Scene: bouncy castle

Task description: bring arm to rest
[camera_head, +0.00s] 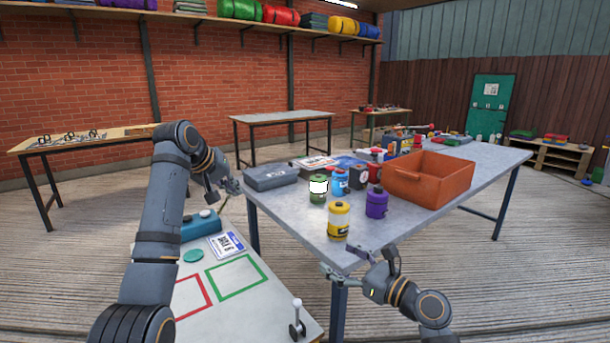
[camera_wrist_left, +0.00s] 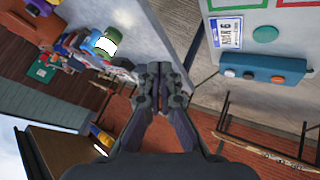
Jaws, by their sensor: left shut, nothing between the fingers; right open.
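My left arm comes in from the left in the head view, with its upper link raised and its wrist bent to the right. My left gripper (camera_head: 230,187) is beside the left end of the grey table, above the gap by the lower white board. In the left wrist view my left gripper (camera_wrist_left: 160,78) is shut, its fingertips together with nothing between them. My right gripper (camera_head: 350,262) is at the front edge of the grey table in the head view. Its fingers are spread apart and it is empty.
The grey table (camera_head: 290,205) holds a grey case (camera_head: 271,177), green (camera_head: 318,191), yellow (camera_head: 339,220) and purple (camera_head: 377,202) bottles, and an orange crate (camera_head: 430,179). The white board (camera_head: 246,299) has red and green outlines, a teal button box (camera_head: 201,224) and a small lever (camera_head: 297,318).

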